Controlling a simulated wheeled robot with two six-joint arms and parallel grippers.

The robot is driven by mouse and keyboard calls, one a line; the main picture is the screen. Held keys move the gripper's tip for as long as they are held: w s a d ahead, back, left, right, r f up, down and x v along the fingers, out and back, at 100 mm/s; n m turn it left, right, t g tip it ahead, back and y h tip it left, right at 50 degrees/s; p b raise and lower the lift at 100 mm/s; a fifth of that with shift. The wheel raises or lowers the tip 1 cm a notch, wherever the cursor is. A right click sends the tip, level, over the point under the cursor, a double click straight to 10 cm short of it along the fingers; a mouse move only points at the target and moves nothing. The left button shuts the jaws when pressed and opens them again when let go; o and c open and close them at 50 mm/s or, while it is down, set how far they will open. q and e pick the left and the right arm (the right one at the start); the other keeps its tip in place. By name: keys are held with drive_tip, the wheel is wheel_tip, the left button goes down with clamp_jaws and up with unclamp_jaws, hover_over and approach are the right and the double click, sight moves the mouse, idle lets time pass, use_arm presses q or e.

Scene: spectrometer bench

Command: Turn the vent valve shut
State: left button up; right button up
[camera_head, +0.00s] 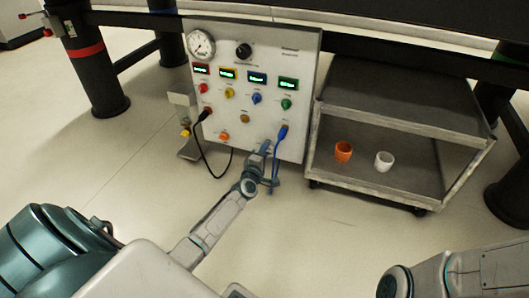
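A light grey panel (262,110) stands upright at the back, with a round gauge (201,44), a black knob (243,50) and several coloured knobs, among them a red knob (203,88), a yellow knob (229,93), a blue knob (256,98) and a green knob (286,104). An orange knob (224,136) sits lower. The labels are too small to read, so I cannot tell which is the vent valve. My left gripper (266,148) is at the panel's lower part, close to the blue cable (281,141); its fingers are too small to judge. My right gripper is out of view.
A black cable (197,146) hangs from the panel's left side. A grey two-level cart (403,118) stands at right, with an orange cup (343,151) and a white cup (383,161) on its lower shelf. The floor in front is clear.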

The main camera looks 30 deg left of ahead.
use_arm(q)
drive_tip(key=o, duration=0.4)
drive_tip(key=shift+s, duration=0.1)
drive_tip(key=p+v, duration=0.4)
drive_tip(key=v, duration=0.6)
drive_tip(key=shift+s, duration=0.3)
drive_tip(key=shift+d, duration=0.15)
